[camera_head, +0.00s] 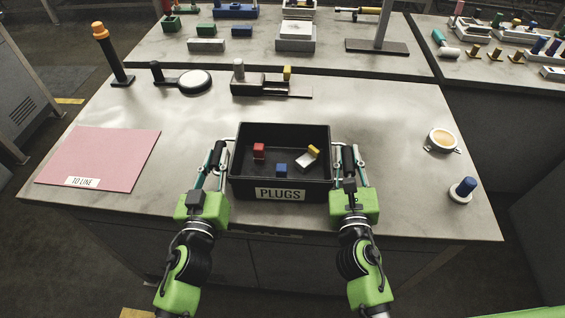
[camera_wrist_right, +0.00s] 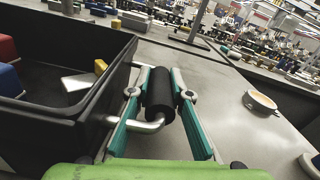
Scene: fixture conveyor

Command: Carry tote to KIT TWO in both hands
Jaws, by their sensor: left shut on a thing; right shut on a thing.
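The black tote (camera_head: 241,187) labelled PLUGS is at the front middle of the table in the head view. It holds a red block (camera_head: 259,151), a blue block (camera_head: 281,169) and a pale piece with a yellow part (camera_head: 308,157). My left gripper (camera_head: 217,157) is shut on the tote's left handle. My right gripper (camera_head: 349,158) is shut on its right handle. In the right wrist view the teal fingers (camera_wrist_right: 160,92) close around the black handle grip, beside the tote wall (camera_wrist_right: 95,115). I cannot tell whether the tote touches the table. No KIT TWO label is readable.
A pink mat (camera_head: 100,155) labelled TO LINE lies on the left. A round cup (camera_head: 443,139) and a blue-topped plug (camera_head: 463,189) stand on the right. A dark fixture (camera_head: 262,87) sits behind the tote. Table between tote and cup is clear.

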